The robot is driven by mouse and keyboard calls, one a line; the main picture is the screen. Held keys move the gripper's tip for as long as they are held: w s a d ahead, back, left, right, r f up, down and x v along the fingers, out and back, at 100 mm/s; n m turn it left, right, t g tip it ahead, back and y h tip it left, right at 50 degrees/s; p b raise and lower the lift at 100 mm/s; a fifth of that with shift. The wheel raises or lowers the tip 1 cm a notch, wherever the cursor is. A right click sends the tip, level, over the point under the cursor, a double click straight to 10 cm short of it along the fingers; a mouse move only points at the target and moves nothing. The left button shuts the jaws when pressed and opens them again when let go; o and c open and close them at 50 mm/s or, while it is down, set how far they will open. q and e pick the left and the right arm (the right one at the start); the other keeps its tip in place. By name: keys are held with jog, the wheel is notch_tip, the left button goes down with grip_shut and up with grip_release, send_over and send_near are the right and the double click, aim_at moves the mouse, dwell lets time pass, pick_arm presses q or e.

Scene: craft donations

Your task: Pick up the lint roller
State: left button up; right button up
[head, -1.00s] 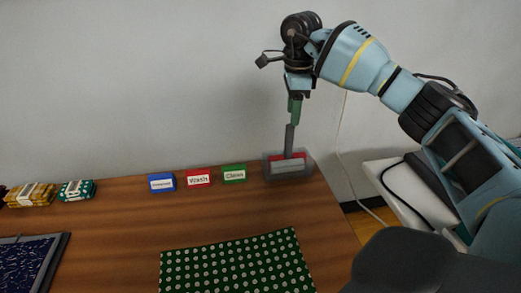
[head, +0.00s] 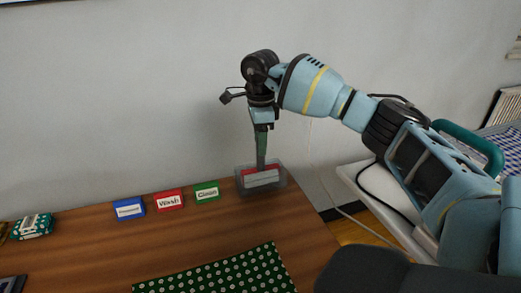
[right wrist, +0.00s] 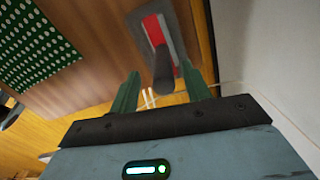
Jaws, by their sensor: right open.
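The lint roller appears as a dark grey handle (head: 261,163) standing upright out of a translucent grey box at the back right corner of the table. In the right wrist view the round handle end (right wrist: 163,72) lies between the fingers. My right gripper (head: 262,152) points straight down over it, its green fingers at the handle's upper part. In the wrist view the right gripper (right wrist: 160,74) is open, with gaps showing beside the handle. The roller's lower part is hidden in the box. My left gripper is not in view.
A green dotted cloth (head: 220,276) lies in front. A teal patterned bundle (head: 34,226) sits far left.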

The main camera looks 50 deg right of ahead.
aim_at(261, 160)
jog(key=f, duration=0.4)
jog(key=shift+w+d+f, duration=0.1)
jog(key=shift+d+f, duration=0.1)
jog(key=shift+f, duration=0.15)
grip_shut()
